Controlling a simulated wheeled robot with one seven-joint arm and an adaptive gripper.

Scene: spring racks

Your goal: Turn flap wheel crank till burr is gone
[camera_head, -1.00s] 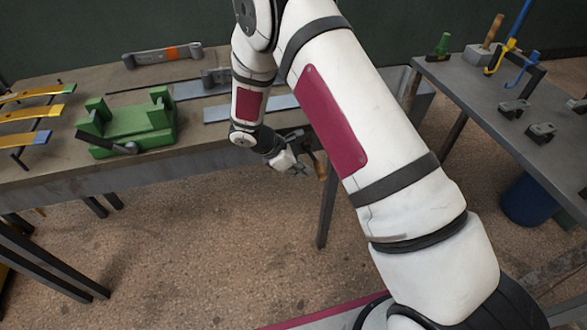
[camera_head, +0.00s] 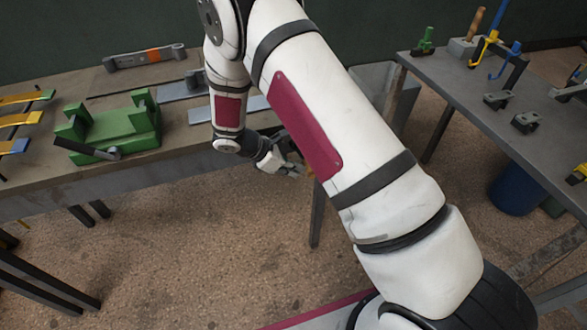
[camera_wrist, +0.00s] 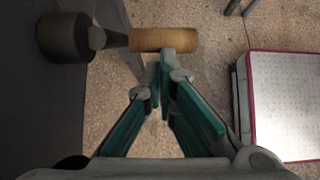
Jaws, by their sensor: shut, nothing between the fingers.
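A tan cylindrical crank handle (camera_wrist: 163,39) lies across the upper middle of the wrist view. A thin dark arm joins it on the left to a grey-brown round hub or wheel (camera_wrist: 62,37) at the bench side. I cannot tell whether this round part is the flap wheel; no burr can be made out. My gripper (camera_wrist: 167,58) is shut and empty, its teal-sided fingers meeting at the handle's lower edge. Whether they touch it is unclear.
The left bench (camera_head: 40,200) carries a green fixture (camera_head: 115,130) with a dark lever, and yellow strips (camera_head: 20,118). A second bench (camera_head: 540,140) on the right holds hooks and small dark blocks. A blue bin (camera_head: 515,190) stands beneath it. Floor between the benches is open.

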